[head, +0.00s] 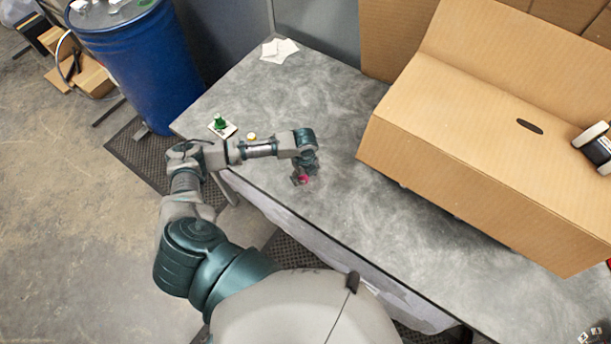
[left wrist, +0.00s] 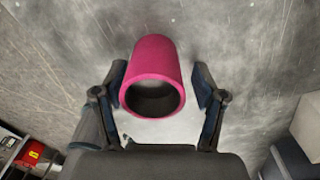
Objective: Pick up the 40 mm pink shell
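The pink shell (left wrist: 153,75) is a short hollow tube, seen in the left wrist view with its open end towards me. It lies between the two fingers of my left gripper (left wrist: 162,86). The fingers are apart, with a visible gap to the shell on the right and a very narrow one, if any, on the left. In the head view my left gripper (head: 304,172) is low over the grey table, and a bit of the pink shell (head: 304,180) shows at its tips. The rest of the shell is hidden by the gripper there.
The grey table (head: 330,110) has a large cardboard box (head: 480,150) on its right. A green object on a white card (head: 221,126), a small yellow-topped item (head: 251,137) and white papers (head: 280,50) lie left and behind. A blue drum (head: 135,60) stands beyond the table's left edge.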

